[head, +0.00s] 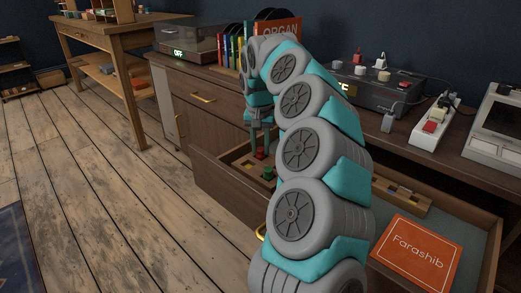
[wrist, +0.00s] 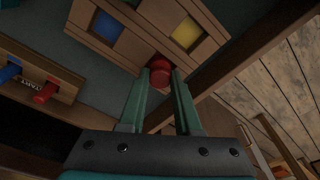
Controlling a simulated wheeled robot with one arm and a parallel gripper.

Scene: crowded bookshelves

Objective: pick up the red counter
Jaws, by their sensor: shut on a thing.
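The red counter (wrist: 160,74) is a small round piece between my fingertips in the wrist view. It also shows in the head view (head: 260,155), low inside the open drawer. My gripper (wrist: 160,80) points down into the drawer and is shut on the red counter. The counter is at the edge of a wooden board (wrist: 143,48) with blue and yellow squares; I cannot tell whether it still touches the board. In the head view my arm hides part of the drawer.
A wooden rack (wrist: 62,87) marked START holds a blue piece (wrist: 10,70) and a red piece (wrist: 45,92). A green piece (head: 269,173) is close to my gripper. The drawer's front wall (head: 228,197) is near. An orange Farashib box (head: 416,254) lies in the drawer's right part.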

